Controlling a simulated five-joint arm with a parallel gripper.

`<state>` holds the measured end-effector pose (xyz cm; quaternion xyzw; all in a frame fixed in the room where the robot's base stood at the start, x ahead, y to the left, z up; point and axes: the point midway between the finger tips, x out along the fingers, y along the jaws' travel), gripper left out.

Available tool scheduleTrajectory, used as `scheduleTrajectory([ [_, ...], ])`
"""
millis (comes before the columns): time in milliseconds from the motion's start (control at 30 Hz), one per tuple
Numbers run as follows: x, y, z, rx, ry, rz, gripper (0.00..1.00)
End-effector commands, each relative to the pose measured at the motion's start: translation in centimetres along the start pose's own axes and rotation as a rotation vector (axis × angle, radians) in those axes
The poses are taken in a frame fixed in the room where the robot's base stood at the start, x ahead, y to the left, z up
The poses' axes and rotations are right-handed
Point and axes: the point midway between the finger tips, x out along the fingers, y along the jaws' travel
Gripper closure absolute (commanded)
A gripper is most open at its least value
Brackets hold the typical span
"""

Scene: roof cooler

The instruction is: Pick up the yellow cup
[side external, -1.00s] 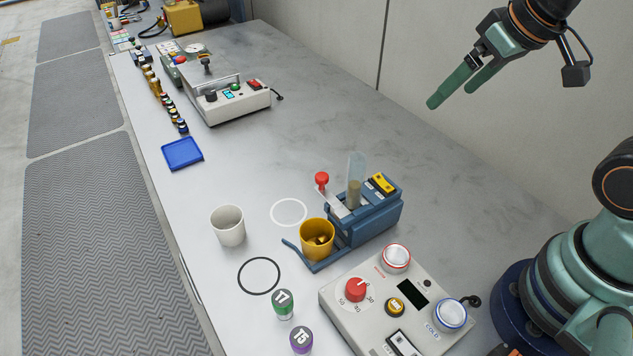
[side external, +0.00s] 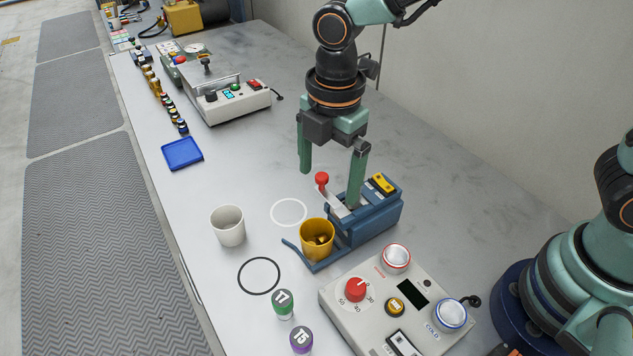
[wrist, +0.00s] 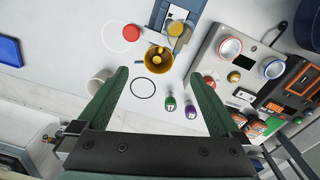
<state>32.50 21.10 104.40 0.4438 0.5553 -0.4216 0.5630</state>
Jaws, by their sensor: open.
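The yellow cup (side external: 317,240) stands upright on a low blue ledge at the front of a blue device (side external: 372,218). Several small brownish pieces lie inside it. In the wrist view the yellow cup (wrist: 158,60) is beyond my fingertips, roughly midway between them. My gripper (side external: 332,160) points down with its fingers spread, above and behind the cup in the side view. It is empty, and one finger hides part of the device's clear tube. The gripper (wrist: 160,75) also shows open in the wrist view.
A white cup (side external: 228,226) stands left of the yellow cup. A white ring (side external: 289,212) and a black ring (side external: 259,276) mark the table. A control box (side external: 395,305) stands in front, beside a green piece (side external: 284,304) and a purple piece (side external: 301,340). A blue tray (side external: 182,153) lies farther back.

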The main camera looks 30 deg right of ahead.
Motion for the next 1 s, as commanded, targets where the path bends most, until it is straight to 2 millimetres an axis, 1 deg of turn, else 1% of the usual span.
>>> scheduleTrajectory([
  [33,0.7,-0.1,-0.8,-0.054,-0.004,-0.016,0.0],
  [100,1.1,-0.1,-1.4,-0.106,-0.007,-0.027,0.0],
  [200,1.9,-0.1,-1.7,-0.138,-0.009,-0.035,0.0],
  [267,2.7,-0.1,-1.7,-0.141,-0.01,-0.037,0.0],
  [500,6.7,-0.3,-1.6,-0.138,-0.01,-0.037,0.0],
  [600,7.7,-0.3,-1.6,-0.137,-0.009,-0.035,0.0],
  [767,8.6,-0.2,-1.6,-0.136,-0.009,-0.034,0.0],
  [833,9.2,-0.2,-1.7,-0.136,-0.009,-0.035,0.0],
  [1000,11.5,0.1,-1.8,-0.136,-0.01,-0.036,0.0],
])
